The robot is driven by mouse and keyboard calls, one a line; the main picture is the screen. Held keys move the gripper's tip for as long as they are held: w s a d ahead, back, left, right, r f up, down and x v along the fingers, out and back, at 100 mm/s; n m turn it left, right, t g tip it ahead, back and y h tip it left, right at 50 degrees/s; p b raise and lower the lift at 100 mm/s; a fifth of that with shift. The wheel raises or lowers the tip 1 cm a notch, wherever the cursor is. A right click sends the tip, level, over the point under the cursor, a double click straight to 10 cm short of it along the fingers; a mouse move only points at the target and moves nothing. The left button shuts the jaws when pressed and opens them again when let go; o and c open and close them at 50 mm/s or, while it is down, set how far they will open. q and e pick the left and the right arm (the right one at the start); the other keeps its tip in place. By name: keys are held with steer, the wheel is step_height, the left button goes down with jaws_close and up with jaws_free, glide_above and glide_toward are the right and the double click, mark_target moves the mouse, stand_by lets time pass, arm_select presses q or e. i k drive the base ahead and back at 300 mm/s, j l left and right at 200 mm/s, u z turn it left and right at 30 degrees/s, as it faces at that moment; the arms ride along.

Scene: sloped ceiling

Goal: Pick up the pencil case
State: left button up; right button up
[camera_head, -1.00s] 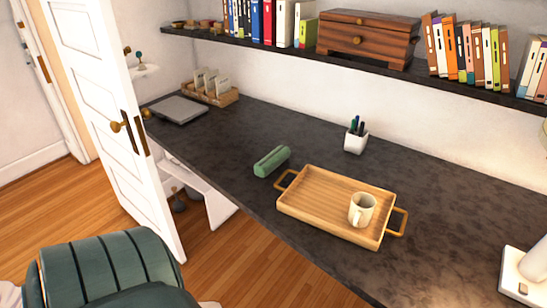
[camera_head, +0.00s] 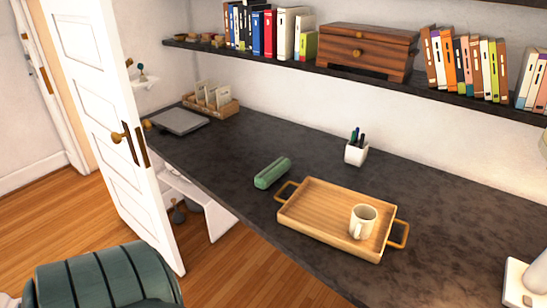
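The pencil case (camera_head: 272,173) is a small green, elongated case. It lies on the dark desk (camera_head: 225,148) near its front edge, just left of the wooden tray. Nothing covers it. Neither of my grippers shows in the head view.
A wooden tray (camera_head: 312,212) with handles holds a white mug (camera_head: 362,222). A white pen cup (camera_head: 356,152) stands behind it. A laptop (camera_head: 179,121) lies at the far left. A green chair (camera_head: 95,277) and an open white door (camera_head: 112,120) stand in front on the left. A loaded shelf (camera_head: 290,67) runs above.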

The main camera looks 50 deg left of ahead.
mark_target(263, 180)
steer(key=i, duration=0.5)
steer(key=u, duration=1.8)
